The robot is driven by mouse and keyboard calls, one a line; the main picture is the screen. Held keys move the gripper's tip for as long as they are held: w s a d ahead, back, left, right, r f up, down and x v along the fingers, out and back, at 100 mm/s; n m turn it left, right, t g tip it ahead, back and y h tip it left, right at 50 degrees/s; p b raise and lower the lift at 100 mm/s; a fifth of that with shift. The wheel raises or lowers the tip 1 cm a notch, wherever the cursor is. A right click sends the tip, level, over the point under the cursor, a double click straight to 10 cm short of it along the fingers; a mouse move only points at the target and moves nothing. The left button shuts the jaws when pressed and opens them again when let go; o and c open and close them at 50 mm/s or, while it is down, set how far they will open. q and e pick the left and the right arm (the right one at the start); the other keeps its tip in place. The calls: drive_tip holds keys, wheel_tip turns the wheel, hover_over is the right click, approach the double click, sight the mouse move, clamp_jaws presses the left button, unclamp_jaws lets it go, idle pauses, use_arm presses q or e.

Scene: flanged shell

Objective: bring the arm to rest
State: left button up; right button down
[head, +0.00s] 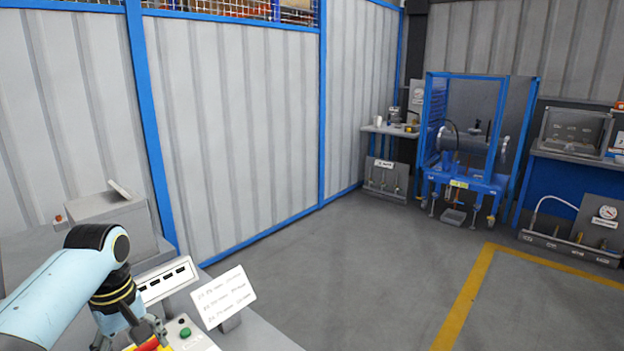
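My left arm (65,290) is light blue with dark joints and comes in from the lower left. Its gripper (130,341) points down at the bottom edge of the head view, over a grey bench (245,336). The fingertips are cut off by the frame, so I cannot tell whether it is open or shut. A green button (185,333) is just right of the gripper, and a red and yellow part (150,345) shows beside the fingers. My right gripper is not in view.
A white sign (223,298) and a slotted panel (167,281) stand close to the gripper. A grey box (108,220) is behind the arm. A blue-framed station (465,180) stands far back. The grey floor (350,270) between is clear.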

use_arm(q)
drive_tip(key=s+d+r+m+t, duration=0.1)
drive_tip(key=s+r+m, duration=0.25)
drive_tip(key=s, duration=0.55)
drive_tip(key=s+d+r+m+t, duration=0.1)
drive_tip(key=s+r+m+t, duration=0.2)
drive_tip(key=s, duration=0.6)
drive_tip(key=s+d+r+m, duration=0.25)
drive_tip(key=s+m, duration=0.25)
drive_tip(key=s, duration=0.4)
drive_tip(key=s+a+f+g+y+b, duration=0.2)
drive_tip(key=f+b, duration=1)
drive_tip(key=f, duration=2.8)
drive_tip(key=s+a+f+b, duration=0.1)
drive_tip(key=s+f+b, duration=0.3)
drive_tip(key=s+f, duration=0.5)
drive_tip(key=s+a+f+n+g+h+b, duration=0.1)
drive_tip(key=s+f+b, duration=0.4)
drive_tip(key=s+f, duration=0.4)
wheel_tip(320, 180, down, 5)
drive_tip(key=shift+s+a+r, duration=0.1)
drive_tip(key=shift+s+a, duration=0.05)
drive_tip(key=shift+s, duration=0.1)
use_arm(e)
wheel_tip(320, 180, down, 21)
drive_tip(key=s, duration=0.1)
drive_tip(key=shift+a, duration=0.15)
